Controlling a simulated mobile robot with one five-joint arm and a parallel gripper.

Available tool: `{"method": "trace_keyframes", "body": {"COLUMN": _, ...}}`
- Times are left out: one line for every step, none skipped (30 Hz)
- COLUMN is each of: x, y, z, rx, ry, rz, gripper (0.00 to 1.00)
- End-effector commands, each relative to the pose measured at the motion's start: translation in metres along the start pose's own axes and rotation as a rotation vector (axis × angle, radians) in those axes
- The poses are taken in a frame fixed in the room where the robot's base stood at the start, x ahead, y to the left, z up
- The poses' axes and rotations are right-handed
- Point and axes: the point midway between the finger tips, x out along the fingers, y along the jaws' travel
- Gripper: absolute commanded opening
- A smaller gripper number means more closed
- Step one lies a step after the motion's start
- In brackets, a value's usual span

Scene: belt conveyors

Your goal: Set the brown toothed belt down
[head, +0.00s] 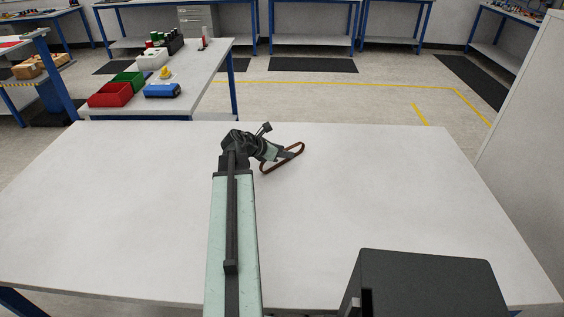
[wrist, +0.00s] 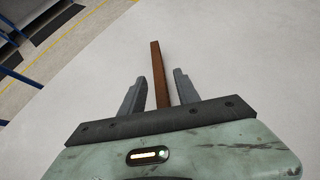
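The brown toothed belt (head: 299,152) is a narrow closed loop in the head view, slanting at the end of my arm over the far middle of the white table (head: 350,190). In the wrist view the belt (wrist: 157,58) shows edge-on as a brown strip running between the fingers. My gripper (wrist: 160,76) is open, with a gap between the belt and each finger. In the head view my gripper (head: 287,155) points right, with its fingers at the belt. I cannot tell whether the belt's whole lower edge touches the table.
The table around the belt is clear. Beyond its far edge, another table holds a red bin (head: 110,95), a green bin (head: 130,79), a blue item (head: 162,90) and several small parts. A pale panel (head: 525,120) stands at the right.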

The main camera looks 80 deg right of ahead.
Motion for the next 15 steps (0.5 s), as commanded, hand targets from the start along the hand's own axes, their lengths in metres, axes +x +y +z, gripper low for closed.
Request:
{"method": "trace_keyframes", "body": {"x": -0.0008, "y": 0.0000, "z": 0.0006, "rx": 0.000, "ry": 0.000, "rz": 0.001, "gripper": 0.38}}
{"method": "trace_keyframes", "body": {"x": -0.0013, "y": 0.0001, "z": 0.0007, "rx": 0.000, "ry": 0.000, "rz": 0.001, "gripper": 0.38}}
{"method": "trace_keyframes", "body": {"x": -0.0015, "y": 0.0001, "z": 0.0007, "rx": 0.000, "ry": 0.000, "rz": 0.001, "gripper": 0.38}}
{"method": "trace_keyframes", "body": {"x": -0.0016, "y": 0.0002, "z": 0.0007, "rx": 0.000, "ry": 0.000, "rz": 0.001, "gripper": 0.38}}
{"method": "trace_keyframes", "body": {"x": -0.0017, "y": 0.0002, "z": 0.0007, "rx": 0.000, "ry": 0.000, "rz": 0.001, "gripper": 0.30}}
{"method": "trace_keyframes", "body": {"x": -0.0017, "y": 0.0002, "z": 0.0007, "rx": 0.000, "ry": 0.000, "rz": 0.001, "gripper": 0.19}}
{"method": "trace_keyframes", "body": {"x": -0.0018, "y": 0.0003, "z": 0.0007, "rx": 0.000, "ry": 0.000, "rz": 0.001, "gripper": 0.10}}
{"method": "trace_keyframes", "body": {"x": -0.0019, "y": 0.0003, "z": 0.0006, "rx": 0.000, "ry": 0.000, "rz": 0.001, "gripper": 0.02}}
{"method": "trace_keyframes", "body": {"x": -0.0019, "y": 0.0004, "z": 0.0006, "rx": 0.000, "ry": 0.000, "rz": 0.001, "gripper": 0.00}}
{"method": "trace_keyframes", "body": {"x": -0.0020, "y": 0.0004, "z": 0.0006, "rx": 0.000, "ry": 0.000, "rz": 0.001, "gripper": 0.00}}
{"method": "trace_keyframes", "body": {"x": -0.0020, "y": 0.0004, "z": 0.0005, "rx": 0.000, "ry": 0.000, "rz": 0.001, "gripper": 0.00}}
{"method": "trace_keyframes", "body": {"x": -0.0021, "y": 0.0005, "z": 0.0005, "rx": 0.000, "ry": 0.000, "rz": 0.002, "gripper": 0.00}}
{"method": "trace_keyframes", "body": {"x": -0.0021, "y": 0.0005, "z": 0.0005, "rx": 0.000, "ry": 0.000, "rz": 0.002, "gripper": 0.00}}
{"method": "trace_keyframes", "body": {"x": -0.0021, "y": 0.0006, "z": 0.0005, "rx": 0.000, "ry": 0.000, "rz": 0.002, "gripper": 0.00}}
{"method": "trace_keyframes", "body": {"x": -0.0022, "y": 0.0006, "z": 0.0004, "rx": 0.000, "ry": 0.000, "rz": 0.002, "gripper": 0.00}}
